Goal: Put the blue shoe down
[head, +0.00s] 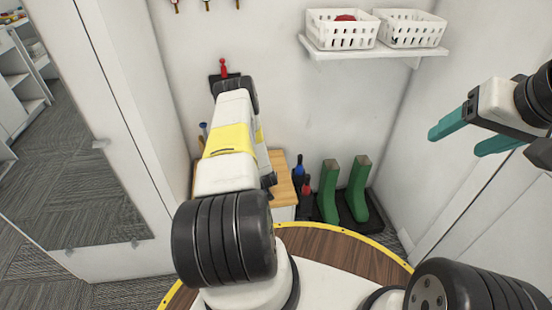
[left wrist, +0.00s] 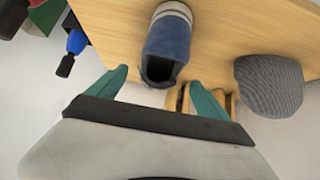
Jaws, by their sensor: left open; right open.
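The blue shoe (left wrist: 170,45) rests on a light wooden top (left wrist: 235,28) in the left wrist view, with its dark opening toward me and a pale end away. My left gripper (left wrist: 158,76) is open, its two teal fingers spread apart near the opening end of the shoe, not closed on it. In the head view my left arm hides the shoe and the left gripper. The wooden top shows there as a small cabinet (head: 283,185). My right gripper (head: 455,141) is open and empty in the air at the right.
A grey ribbed object (left wrist: 268,85) lies on the wooden top right of the shoe. Green boots (head: 358,188) stand on a dark tray beside the cabinet. Blue-topped and red-topped items (head: 299,168) stand between them. White baskets (head: 342,30) sit on a wall shelf (head: 375,52).

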